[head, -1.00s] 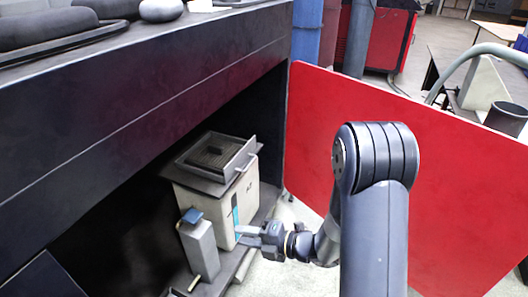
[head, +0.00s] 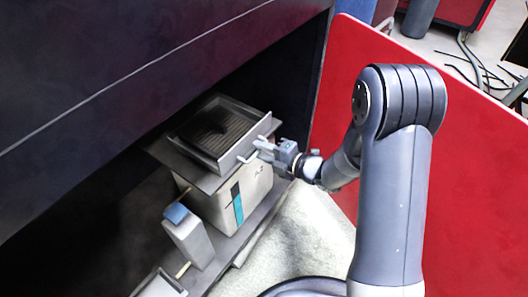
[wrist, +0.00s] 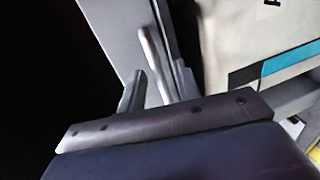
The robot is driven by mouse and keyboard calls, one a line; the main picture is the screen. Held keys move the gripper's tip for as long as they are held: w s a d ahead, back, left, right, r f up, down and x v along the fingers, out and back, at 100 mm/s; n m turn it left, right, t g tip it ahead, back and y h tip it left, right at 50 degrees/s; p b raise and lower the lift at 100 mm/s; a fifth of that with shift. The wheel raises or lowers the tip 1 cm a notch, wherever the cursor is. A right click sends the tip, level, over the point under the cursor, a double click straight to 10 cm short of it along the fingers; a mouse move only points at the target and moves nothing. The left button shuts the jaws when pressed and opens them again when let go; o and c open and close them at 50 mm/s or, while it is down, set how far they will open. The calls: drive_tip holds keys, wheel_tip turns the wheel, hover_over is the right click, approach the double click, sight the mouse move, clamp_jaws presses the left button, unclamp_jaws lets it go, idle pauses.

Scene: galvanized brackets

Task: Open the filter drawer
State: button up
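The filter drawer (head: 192,156) is a grey open-topped tray with a ribbed grille inside. It sits on a dark plate on top of a cream box (head: 208,203). A pale bar handle (head: 246,158) is on its right-hand front side. The handle also shows in the wrist view (wrist: 150,52) as a slanted bar. My gripper (head: 259,150) is at the handle, level with the drawer. In the wrist view my gripper's fingers (wrist: 158,87) stand apart, one on each side of the handle, with narrow gaps. Whether either finger touches it is unclear.
A grey post with a blue top (head: 185,232) stands beside the box. The dark cabinet (head: 110,80) overhangs the box. A red panel (head: 440,150) stands behind my arm. Pale floor (head: 310,235) lies clear in front.

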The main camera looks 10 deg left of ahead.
drive_tip(key=shift+c, duration=0.2)
clamp_jaws()
idle(0.4)
